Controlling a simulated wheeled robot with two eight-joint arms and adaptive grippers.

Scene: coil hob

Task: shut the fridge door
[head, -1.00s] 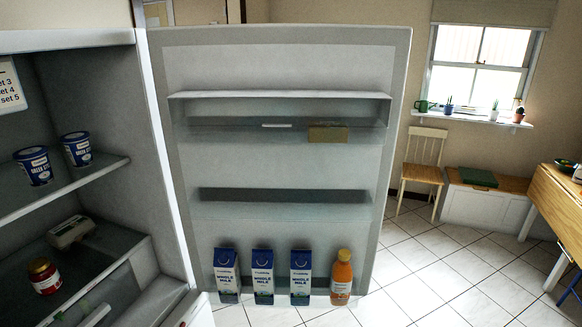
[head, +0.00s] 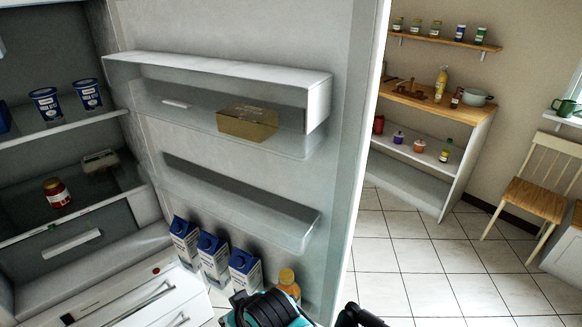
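The fridge door (head: 235,30) stands wide open, with its inner side facing me. Its free edge is on the right, and its hinge side is by the fridge (head: 65,170) on the left. A tan box (head: 247,122) is on its upper shelf. Blue-and-white milk cartons (head: 213,258) and an orange bottle (head: 288,282) stand in its bottom rack. Teal and black parts of my arm show at the bottom edge, in front of the door's lower right. I cannot tell which arm they belong to. No gripper fingers can be made out.
Inside the fridge are blue tubs (head: 88,94), a red jar (head: 57,193) and an egg carton (head: 99,160). A wooden-topped shelf unit (head: 440,108) stands behind the door on the right, near a chair (head: 535,198). The tiled floor (head: 440,270) between is clear.

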